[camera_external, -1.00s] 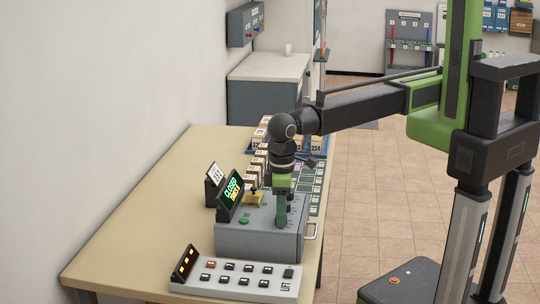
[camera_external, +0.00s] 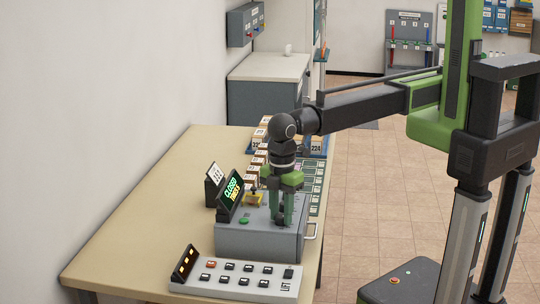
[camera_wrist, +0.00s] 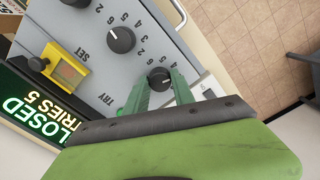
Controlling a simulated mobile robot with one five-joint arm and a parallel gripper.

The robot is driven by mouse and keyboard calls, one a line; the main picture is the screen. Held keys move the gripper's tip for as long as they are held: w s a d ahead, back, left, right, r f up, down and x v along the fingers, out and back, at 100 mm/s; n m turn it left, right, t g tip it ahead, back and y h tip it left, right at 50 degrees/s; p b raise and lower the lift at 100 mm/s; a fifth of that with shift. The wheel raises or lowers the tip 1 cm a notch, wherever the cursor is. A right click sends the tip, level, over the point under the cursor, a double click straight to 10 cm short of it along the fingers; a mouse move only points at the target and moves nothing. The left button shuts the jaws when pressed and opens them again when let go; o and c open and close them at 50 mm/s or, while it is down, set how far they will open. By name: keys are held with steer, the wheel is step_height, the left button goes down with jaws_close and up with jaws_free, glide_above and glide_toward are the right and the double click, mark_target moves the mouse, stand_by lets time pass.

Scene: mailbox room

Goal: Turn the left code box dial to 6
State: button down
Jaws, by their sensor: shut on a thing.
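The grey code box (camera_external: 250,238) stands on the table, with dials along its edge on my side. My gripper (camera_external: 283,222) points straight down over the box's near end. In the wrist view, my gripper's green fingers (camera_wrist: 160,88) are shut on the small black end dial (camera_wrist: 159,78), the left one seen from my side. Numbers show around this dial; its exact setting is too small to read. The middle dial (camera_wrist: 120,39) is untouched. The green-lettered display (camera_external: 229,196) at the box's back reads CLOSED, with TRIES 5 in the wrist view.
A yellow-framed switch (camera_wrist: 66,69) sits near the SET label, and a green button (camera_external: 244,221) on the box top. A white button panel (camera_external: 240,282) lies in front of the box. Labelled blocks (camera_external: 260,150) stand behind. The left tabletop is clear.

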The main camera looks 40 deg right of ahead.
steer(key=n, duration=0.5)
steer(key=shift+n, duration=0.3)
steer(key=n, duration=0.4)
steer(key=shift+n, duration=0.3)
steer(key=n, duration=0.8)
steer(key=shift+n, duration=0.6)
steer(key=c, duration=1.1)
jaws_free()
steer(key=shift+o, duration=0.2)
